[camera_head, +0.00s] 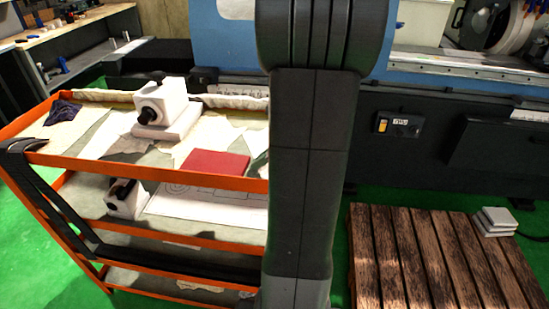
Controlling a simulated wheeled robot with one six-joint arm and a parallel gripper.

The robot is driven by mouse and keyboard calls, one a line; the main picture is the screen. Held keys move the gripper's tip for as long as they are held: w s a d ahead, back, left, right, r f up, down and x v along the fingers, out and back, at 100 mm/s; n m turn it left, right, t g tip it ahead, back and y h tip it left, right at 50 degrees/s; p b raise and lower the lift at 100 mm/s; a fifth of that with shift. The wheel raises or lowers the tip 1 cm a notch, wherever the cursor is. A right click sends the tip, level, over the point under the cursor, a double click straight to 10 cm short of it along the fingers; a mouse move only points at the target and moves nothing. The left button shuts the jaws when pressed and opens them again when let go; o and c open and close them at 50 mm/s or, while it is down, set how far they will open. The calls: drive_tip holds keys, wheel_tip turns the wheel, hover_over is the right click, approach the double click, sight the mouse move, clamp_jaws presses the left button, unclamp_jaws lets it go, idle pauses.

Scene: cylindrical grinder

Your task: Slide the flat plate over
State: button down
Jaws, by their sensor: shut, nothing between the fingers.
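A flat, dark red rectangular plate (216,163) lies on the top shelf of the orange cart (197,177), near its front edge. It lies on light paper or cloth sheets. My own dark arm link stands upright through the middle of the view, to the right of the plate, and hides the right end of the cart. My gripper is outside the view.
A white block-shaped device with a black knob (160,104) stands on the top shelf behind the plate. A similar device (126,197) sits on the shelf below. A wooden pallet (420,260) with stacked pale blocks (495,221) lies right. The blue and black grinder (450,140) stands behind.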

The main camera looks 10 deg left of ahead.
drive_tip(key=shift+a, duration=0.3)
drive_tip(key=a+p, duration=0.2)
drive_tip(key=a, duration=0.5)
drive_tip(key=a+p, duration=0.2)
drive_tip(key=a, duration=0.6)
drive_tip(key=a+p, duration=0.3)
drive_tip(key=a, duration=0.5)
drive_tip(key=shift+w+a, duration=0.25)
drive_tip(key=shift+w, duration=0.15)
drive_tip(key=d, duration=0.4)
drive_tip(key=shift+d+r, duration=0.3)
drive_tip(key=shift+d, duration=0.1)
drive_tip(key=v, duration=0.9)
drive_tip(key=shift+b, duration=0.4)
drive_tip(key=shift+a, duration=0.1)
